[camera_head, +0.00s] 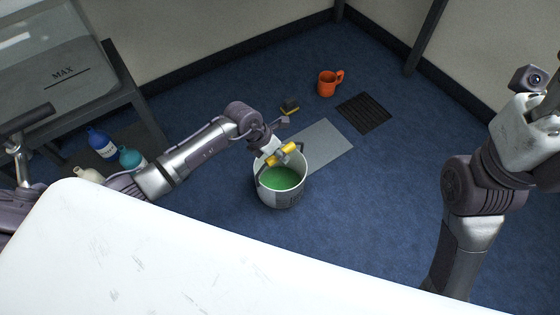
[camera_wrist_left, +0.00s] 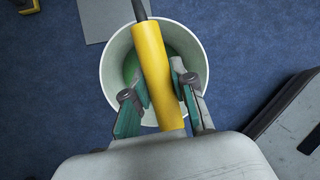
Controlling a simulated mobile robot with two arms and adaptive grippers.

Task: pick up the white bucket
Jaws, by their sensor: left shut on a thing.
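The white bucket (camera_head: 281,190) stands upright at the middle of the head view, with green at its bottom and a yellow handle grip (camera_head: 283,154) over its opening. My left gripper (camera_head: 277,149) is at that grip. In the left wrist view the bucket (camera_wrist_left: 106,70) is seen from above, and the fingers of my left gripper (camera_wrist_left: 158,104) are shut around the yellow handle grip (camera_wrist_left: 152,65). I cannot tell whether the bucket touches the floor. My right arm is raised at the right of the head view, and its gripper fingers do not show clearly.
A grey mat (camera_head: 322,146) lies beside the bucket. Farther back are an orange mug (camera_head: 328,84), a dark floor grate (camera_head: 363,113) and a small yellow-and-black object (camera_head: 289,107). Bottles (camera_head: 102,143) stand at the left by a shelf. A white tabletop (camera_head: 200,255) fills the foreground.

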